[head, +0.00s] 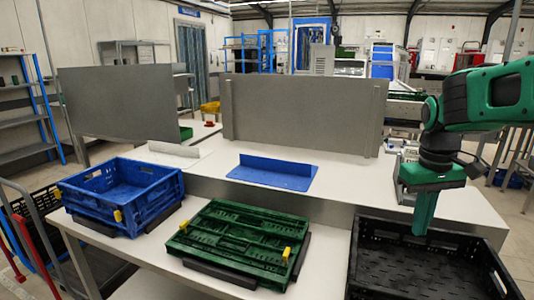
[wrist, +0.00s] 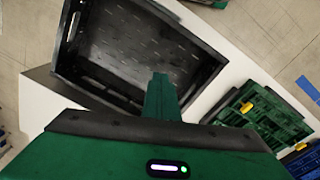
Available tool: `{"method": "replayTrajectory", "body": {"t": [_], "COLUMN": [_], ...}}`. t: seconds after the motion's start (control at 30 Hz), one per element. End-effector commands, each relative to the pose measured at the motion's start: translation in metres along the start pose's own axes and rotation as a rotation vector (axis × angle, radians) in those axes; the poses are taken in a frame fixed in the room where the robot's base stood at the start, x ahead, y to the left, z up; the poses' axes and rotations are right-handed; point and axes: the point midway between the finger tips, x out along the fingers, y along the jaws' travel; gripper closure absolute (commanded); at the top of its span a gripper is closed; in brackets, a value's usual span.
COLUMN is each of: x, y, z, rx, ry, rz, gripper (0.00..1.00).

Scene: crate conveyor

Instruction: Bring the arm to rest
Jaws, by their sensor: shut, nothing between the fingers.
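My green arm reaches in from the right edge of the head view.
A folded green crate (head: 240,243) lies in the middle of the near table, with an open blue crate (head: 150,212) to its left. Behind them are a blue plate (head: 270,180) and grey upright panels (head: 300,110). White table surface is clear between the crates.

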Motion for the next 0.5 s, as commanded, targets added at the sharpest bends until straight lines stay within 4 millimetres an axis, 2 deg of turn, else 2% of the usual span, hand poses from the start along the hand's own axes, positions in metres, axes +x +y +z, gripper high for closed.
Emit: {"method": "replayTrajectory", "body": {"t": [0.03, 0.1, 0.2, 0.3, 0.4, 0.5], "x": [0.006, 0.015, 0.031, 0.048, 0.061, 0.07], "y": [0.015, 0.03, 0.043, 0.048, 0.047, 0.045], "z": [0.029, 0.065, 0.117, 0.16, 0.192, 0.212], "rx": [0.077, 0.176, 0.314, 0.432, 0.522, 0.577], "ry": [-0.003, -0.01, -0.018, -0.026, -0.032, -0.035], "rz": [-0.006, -0.015, -0.028, -0.041, -0.051, -0.057], "gripper": [1.0, 1.0, 1.0, 1.0, 1.0, 1.0]}}
